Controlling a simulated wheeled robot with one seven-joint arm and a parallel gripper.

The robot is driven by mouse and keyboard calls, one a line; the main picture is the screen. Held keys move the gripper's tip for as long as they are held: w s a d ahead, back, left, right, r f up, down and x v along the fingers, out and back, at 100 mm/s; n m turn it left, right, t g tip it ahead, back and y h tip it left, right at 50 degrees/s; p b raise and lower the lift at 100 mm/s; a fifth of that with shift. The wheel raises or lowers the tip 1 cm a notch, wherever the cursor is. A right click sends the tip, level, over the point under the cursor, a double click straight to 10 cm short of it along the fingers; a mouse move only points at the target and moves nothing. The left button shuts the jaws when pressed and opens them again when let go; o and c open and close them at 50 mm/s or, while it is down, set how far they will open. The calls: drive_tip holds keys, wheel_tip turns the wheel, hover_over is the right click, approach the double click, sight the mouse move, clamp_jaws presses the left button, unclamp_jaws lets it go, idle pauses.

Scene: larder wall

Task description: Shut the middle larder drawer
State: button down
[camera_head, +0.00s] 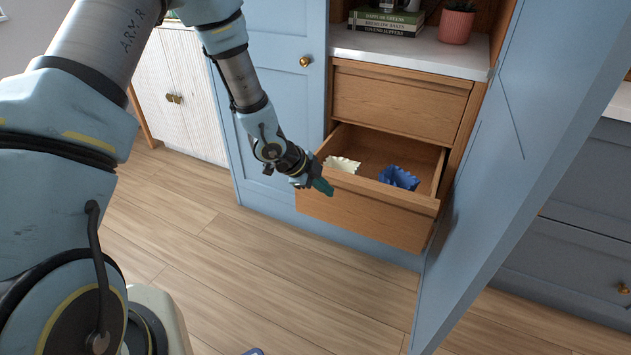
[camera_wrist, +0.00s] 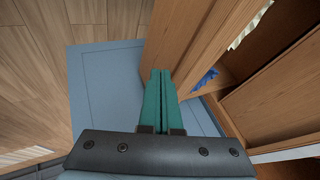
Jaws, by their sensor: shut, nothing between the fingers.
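An oak drawer (camera_head: 375,212) stands pulled out of the larder, below a shut oak drawer (camera_head: 398,102). I see no third drawer. Inside the open one are a cream crinkled item (camera_head: 343,164) and a blue crinkled item (camera_head: 399,178). My gripper (camera_head: 324,187) is at the left end of the open drawer's front, with its teal fingers shut and empty. In the wrist view the fingers (camera_wrist: 158,75) lie beside the drawer's wooden front (camera_wrist: 190,40). I cannot tell whether they touch it.
A blue larder door (camera_head: 525,150) stands open on the right, close to the drawer. A blue closed panel (camera_head: 285,100) with a brass knob is on the left. Books (camera_head: 386,24) and a potted plant (camera_head: 456,24) stand on the white counter above. The wooden floor (camera_head: 240,265) in front is mostly clear.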

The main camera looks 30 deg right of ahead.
sight(335, 182)
drive_tip(key=shift+w+d+f+p, duration=0.25)
drive_tip(key=shift+w+d, duration=0.1)
drive_tip(key=shift+d, duration=0.4)
drive_tip(key=shift+w+d+f+p, duration=0.2)
drive_tip(key=shift+w+d+p, duration=0.15)
drive_tip(key=shift+d, duration=0.35)
drive_tip(key=shift+w+d+f+p, duration=0.2)
drive_tip(key=shift+w+d, duration=0.15)
drive_tip(key=shift+d, duration=0.4)
